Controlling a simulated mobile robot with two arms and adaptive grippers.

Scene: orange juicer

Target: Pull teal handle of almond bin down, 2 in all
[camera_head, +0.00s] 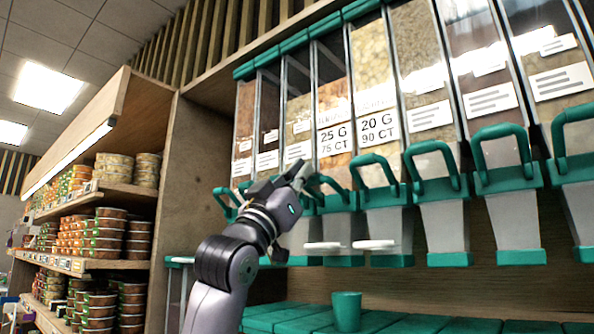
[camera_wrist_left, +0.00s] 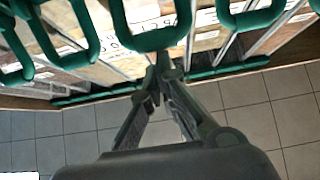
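A row of clear food bins with teal handles hangs on the wall in the head view. I cannot read which bin is the almond bin; two carry labels, "25 G 75 CT" (camera_head: 334,139) and "20 G 90 CT" (camera_head: 377,129). My left gripper (camera_head: 300,172) is raised in front of the handles left of the "20 G" bin's teal handle (camera_head: 373,172), and partly hides those behind it. In the left wrist view my left fingertips (camera_wrist_left: 158,72) are drawn together just at the lower edge of a teal handle (camera_wrist_left: 152,40); I cannot tell whether they touch it. My right gripper is not in view.
Further teal handles (camera_head: 505,150) stand close on the right. Below the bins is a teal counter (camera_head: 285,320) with a teal cup (camera_head: 347,311). Wooden shelves of stacked tubs (camera_head: 95,235) stand left. Grey floor tiles (camera_wrist_left: 80,150) show in the left wrist view.

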